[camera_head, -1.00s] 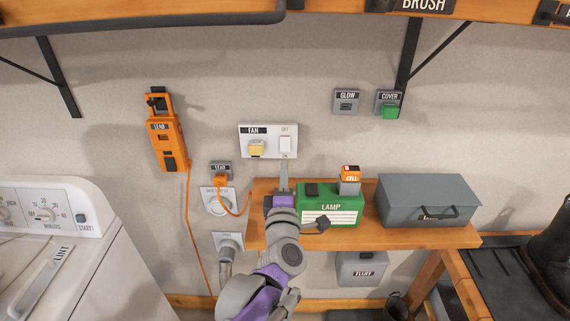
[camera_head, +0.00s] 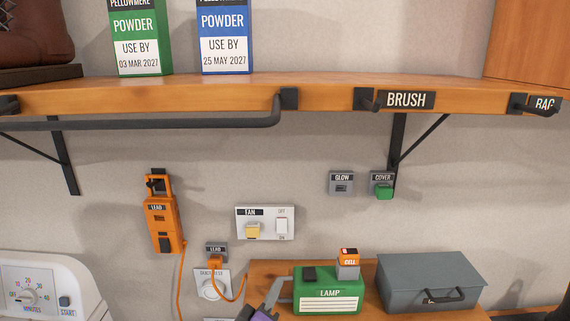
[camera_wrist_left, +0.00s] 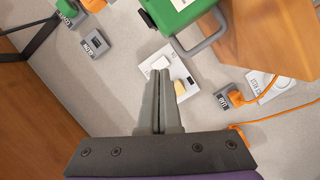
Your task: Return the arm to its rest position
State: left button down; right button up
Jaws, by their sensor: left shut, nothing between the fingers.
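My left gripper (camera_head: 274,293) shows only in part at the bottom edge of the head view, left of the green LAMP box (camera_head: 328,291). In the left wrist view its two fingers (camera_wrist_left: 160,75) are together with nothing between them. In that picture they overlap the FAN plate (camera_wrist_left: 178,72), which has a white switch and a yellow button; the plate also shows on the wall in the head view (camera_head: 265,223). Most of the left arm is below the head view. My right gripper is not in view.
A wooden ledge (camera_head: 262,268) carries the LAMP box, an orange-topped CELL block (camera_head: 348,263) and a grey metal box (camera_head: 430,283). An orange LEAD unit (camera_head: 163,220) hangs on the wall with a cord. A long shelf (camera_head: 200,95) and rail (camera_head: 150,123) cross above.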

pick_arm(q)
jog(key=s+a+f+m+g+y, duration=0.2)
jog(key=s+a+f+m+g, duration=0.2)
jog(key=s+a+f, duration=0.3)
jog(key=s+a+f+m+g+y, duration=0.2)
jog(key=s+a+f+m+g, duration=0.2)
jog(key=s+f, duration=0.7)
jog(key=s+a+g, duration=0.2)
jog(key=s+a, duration=0.2)
jog(key=shift+s+a+f+m+g+y, duration=0.2)
jog(key=shift+s+f+m+g+y, duration=0.1)
jog(key=shift+s+f+m, duration=0.1)
